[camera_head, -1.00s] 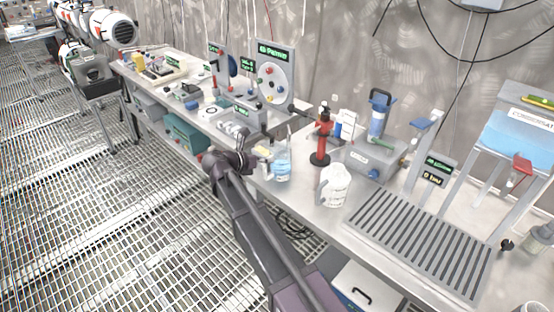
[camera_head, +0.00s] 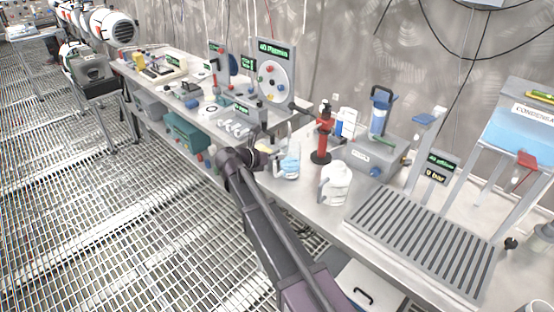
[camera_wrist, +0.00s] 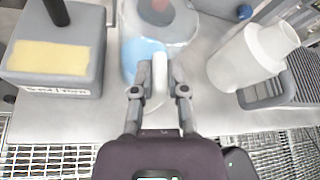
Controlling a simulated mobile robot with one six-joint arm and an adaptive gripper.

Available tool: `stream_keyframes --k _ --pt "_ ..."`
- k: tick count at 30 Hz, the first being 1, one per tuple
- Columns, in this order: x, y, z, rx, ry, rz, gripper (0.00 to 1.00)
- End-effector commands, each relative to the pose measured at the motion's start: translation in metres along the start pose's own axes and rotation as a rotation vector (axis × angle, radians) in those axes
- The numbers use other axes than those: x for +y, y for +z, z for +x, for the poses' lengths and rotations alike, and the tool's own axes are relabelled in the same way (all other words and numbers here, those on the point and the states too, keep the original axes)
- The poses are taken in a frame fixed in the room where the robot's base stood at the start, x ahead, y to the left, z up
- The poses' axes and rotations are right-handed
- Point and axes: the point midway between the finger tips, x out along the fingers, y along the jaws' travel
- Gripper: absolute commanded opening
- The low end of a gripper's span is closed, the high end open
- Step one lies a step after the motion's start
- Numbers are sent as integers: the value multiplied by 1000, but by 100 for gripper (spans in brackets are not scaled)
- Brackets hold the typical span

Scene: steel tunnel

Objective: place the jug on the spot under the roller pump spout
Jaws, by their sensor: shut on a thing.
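A clear jug with blue liquid (camera_head: 289,168) is at the front edge of the bench. It also shows in the wrist view (camera_wrist: 140,55), where my gripper (camera_wrist: 160,88) is shut on its pale upright handle. In the head view my gripper (camera_head: 272,158) reaches the jug from the left. I cannot tell whether the jug's base touches the bench. The roller pump (camera_head: 272,80) is an upright panel with a pale disc, coloured rollers and a green display, behind and left of the jug. A dark spout-like bar (camera_head: 300,109) juts right from it. I cannot make out the marked spot.
A white jug (camera_head: 335,184) stands close to the right, also in the wrist view (camera_wrist: 250,58). A red stand (camera_head: 322,140) is just behind. A grey box with a yellow top (camera_wrist: 55,58) is left. A slotted grey drain plate (camera_head: 425,228) lies farther right.

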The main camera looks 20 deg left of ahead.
Motion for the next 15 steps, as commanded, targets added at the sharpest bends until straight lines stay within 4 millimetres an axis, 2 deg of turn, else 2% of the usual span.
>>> stream_keyframes --k 10,11,12,14,15 --pt "0 -1 1 0 -1 0 0" --pt "0 -1 1 0 -1 1 25" --pt "0 -1 1 0 -1 1 37" --pt "0 -1 1 0 -1 1 54" --pt "0 -1 1 0 -1 1 54"
